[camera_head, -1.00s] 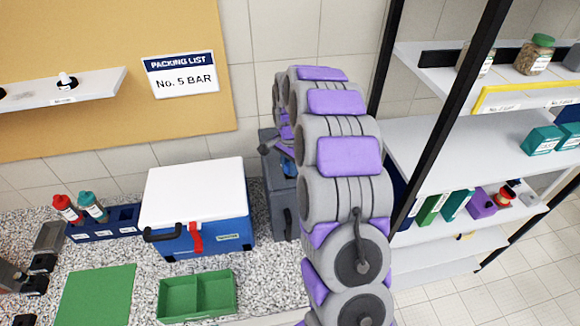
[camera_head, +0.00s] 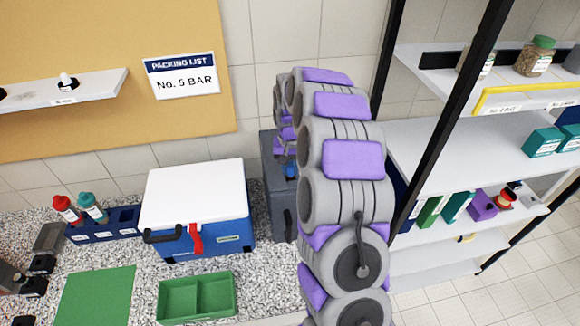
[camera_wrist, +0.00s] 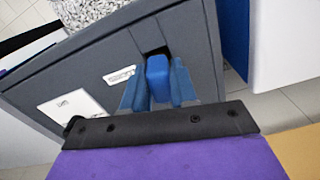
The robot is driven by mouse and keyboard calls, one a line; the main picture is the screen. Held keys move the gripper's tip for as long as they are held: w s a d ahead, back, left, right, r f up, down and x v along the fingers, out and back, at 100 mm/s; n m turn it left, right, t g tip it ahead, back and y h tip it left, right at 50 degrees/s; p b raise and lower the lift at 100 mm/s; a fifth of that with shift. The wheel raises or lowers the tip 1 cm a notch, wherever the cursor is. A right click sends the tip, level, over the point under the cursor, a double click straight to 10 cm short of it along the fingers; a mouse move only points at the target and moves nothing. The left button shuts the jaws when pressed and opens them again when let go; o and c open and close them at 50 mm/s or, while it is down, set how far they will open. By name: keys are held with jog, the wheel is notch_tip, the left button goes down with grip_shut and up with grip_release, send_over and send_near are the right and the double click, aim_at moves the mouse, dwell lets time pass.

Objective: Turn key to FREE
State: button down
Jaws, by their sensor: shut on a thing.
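The grey cabinet (camera_head: 277,180) stands at the back of the counter, partly hidden by my arm. It fills much of the wrist view (camera_wrist: 75,85), tilted in that picture. A blue key (camera_wrist: 157,76) stands out at its slot, and my gripper (camera_wrist: 158,88) is shut on it, one blue finger on each side. In the head view a small blue patch (camera_head: 291,170) shows by my wrist; I cannot tell whether it is key or finger. Two white labels (camera_wrist: 119,75) (camera_wrist: 72,113) are on the grey face, their text too small to read.
A blue cooler (camera_head: 197,215) with a white lid stands left of the cabinet. A green tray (camera_head: 198,297), a green mat (camera_head: 95,297) and a dark blue bottle rack (camera_head: 105,227) are on the counter. Shelves with a black post (camera_head: 440,115) stand close right of my arm.

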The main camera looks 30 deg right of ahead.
aim_at(290, 165)
jog(key=shift+n, duration=1.1)
jog(key=c, duration=0.8)
grip_release()
notch_tip(290, 165, up, 17)
jog(key=b, duration=0.2)
jog(key=s+a+f+n+b, duration=0.1)
jog(key=s+a+f+b, duration=0.25)
jog(key=s, duration=0.25)
jog(key=s+a+f+n+g+b, duration=0.1)
jog(key=s+a+f+b, duration=0.15)
jog(key=s+a, duration=0.35)
jog(key=s+a+f+n+b, duration=0.1)
jog(key=s+a+f+b, duration=0.25)
jog(key=s, duration=0.35)
jog(key=s+a+f+b, duration=0.1)
jog(key=s+f+b, duration=0.2)
jog(key=s+f, duration=0.3)
jog(key=s+a+f+b, duration=0.2)
jog(key=s+f+b, duration=0.2)
jog(key=s, duration=1.1)
notch_tip(290, 165, down, 3)
jog(key=shift+a+f+g, duration=0.1)
jog(key=shift+a+g, duration=0.1)
jog(key=shift+g, duration=0.2)
